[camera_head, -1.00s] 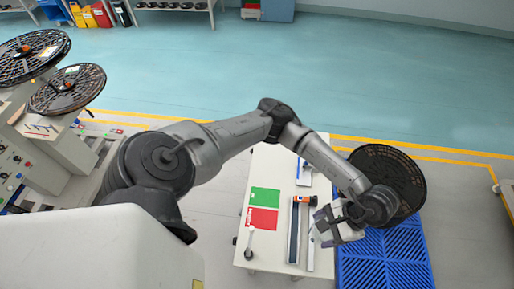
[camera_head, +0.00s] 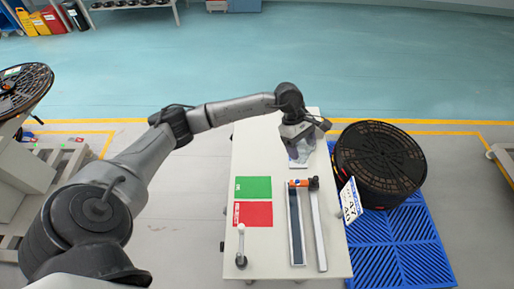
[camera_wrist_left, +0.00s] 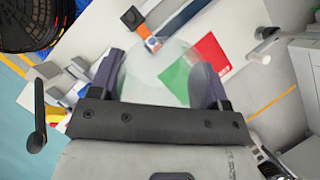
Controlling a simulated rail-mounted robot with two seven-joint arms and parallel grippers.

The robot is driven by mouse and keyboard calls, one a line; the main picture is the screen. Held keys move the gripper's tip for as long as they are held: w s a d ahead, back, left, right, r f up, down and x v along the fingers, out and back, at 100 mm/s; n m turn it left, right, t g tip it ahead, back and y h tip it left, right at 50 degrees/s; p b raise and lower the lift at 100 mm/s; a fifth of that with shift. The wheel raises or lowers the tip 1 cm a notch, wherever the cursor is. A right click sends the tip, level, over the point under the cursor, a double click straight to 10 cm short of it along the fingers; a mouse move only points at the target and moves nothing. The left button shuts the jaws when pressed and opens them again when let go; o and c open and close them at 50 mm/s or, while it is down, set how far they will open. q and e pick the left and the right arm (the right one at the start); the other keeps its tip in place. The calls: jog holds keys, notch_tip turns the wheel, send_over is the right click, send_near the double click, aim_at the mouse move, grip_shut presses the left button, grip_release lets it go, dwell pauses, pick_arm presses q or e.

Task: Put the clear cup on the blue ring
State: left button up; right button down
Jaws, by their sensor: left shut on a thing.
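In the head view the cup is hard to make out against the plate. My right gripper is not in view.
On the white table (camera_head: 258,250) lie a green panel (camera_head: 253,187), a red panel (camera_head: 253,214), two long bars with an orange-and-black part (camera_head: 298,183), and a small handled tool (camera_head: 241,245). Black reels (camera_head: 380,160) stand on a blue pallet (camera_head: 400,245) at the right.

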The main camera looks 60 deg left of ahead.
pick_arm(q)
jog(key=w+a+f+n+t+y+b, duration=0.2)
jog(key=w+a+f+n+t+b, duration=0.2)
jog(key=a+f+n+b, duration=0.5)
jog(key=n+t+y+b, duration=0.1)
jog(key=n+y+b, duration=0.2)
jog(key=n+b, duration=0.5)
send_over(256, 137)
jog(key=b, duration=0.2)
notch_tip(256, 137, down, 9)
jog(key=shift+f+m, duration=0.15)
jog(key=shift+m, duration=1.05)
jog(key=shift+f+b, duration=0.45)
jog(key=shift+f, duration=1.6)
jog(key=shift+f, duration=0.1)
jog(key=o, duration=0.9)
